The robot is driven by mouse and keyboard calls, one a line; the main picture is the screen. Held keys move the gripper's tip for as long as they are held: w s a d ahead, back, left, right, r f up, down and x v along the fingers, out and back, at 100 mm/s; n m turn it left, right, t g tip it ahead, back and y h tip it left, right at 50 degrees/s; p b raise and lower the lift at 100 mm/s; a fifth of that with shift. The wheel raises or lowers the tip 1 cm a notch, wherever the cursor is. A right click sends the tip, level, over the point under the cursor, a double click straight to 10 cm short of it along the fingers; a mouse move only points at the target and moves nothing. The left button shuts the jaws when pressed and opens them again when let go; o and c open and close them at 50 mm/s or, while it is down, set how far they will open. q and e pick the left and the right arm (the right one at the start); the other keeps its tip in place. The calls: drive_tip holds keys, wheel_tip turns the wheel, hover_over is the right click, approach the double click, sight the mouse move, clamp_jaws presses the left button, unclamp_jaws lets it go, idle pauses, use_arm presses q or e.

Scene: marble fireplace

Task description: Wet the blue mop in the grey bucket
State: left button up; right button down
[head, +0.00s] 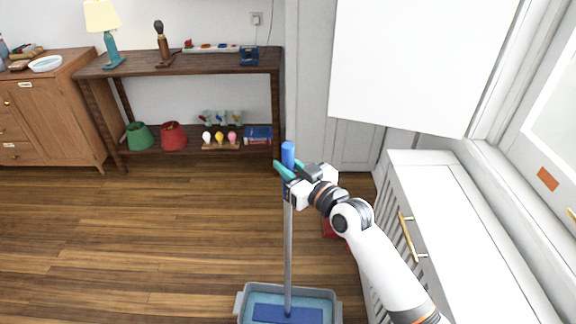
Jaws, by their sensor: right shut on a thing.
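The blue mop (287,250) stands nearly upright, with a blue grip at the top, a grey pole and a flat blue head. Its head (287,314) is inside the grey bucket (240,303), over light blue water. Whether the head touches the water or the bottom I cannot tell. The bucket is at the bottom of the head view, its lower part cut off. My left gripper is not in view.
A white cabinet (470,235) with brass handles stands close along my right arm. A red thing (330,228) is partly hidden behind the arm. A dark wooden shelf (180,66) and brown cabinet (55,110) line the back. The wooden floor (130,235) to the left is clear.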

drive_tip(key=shift+f+b, duration=0.5)
idle(0.8)
idle(0.5)
wheel_tip(320, 180, up, 19)
drive_tip(key=p, duration=1.7)
idle(0.4)
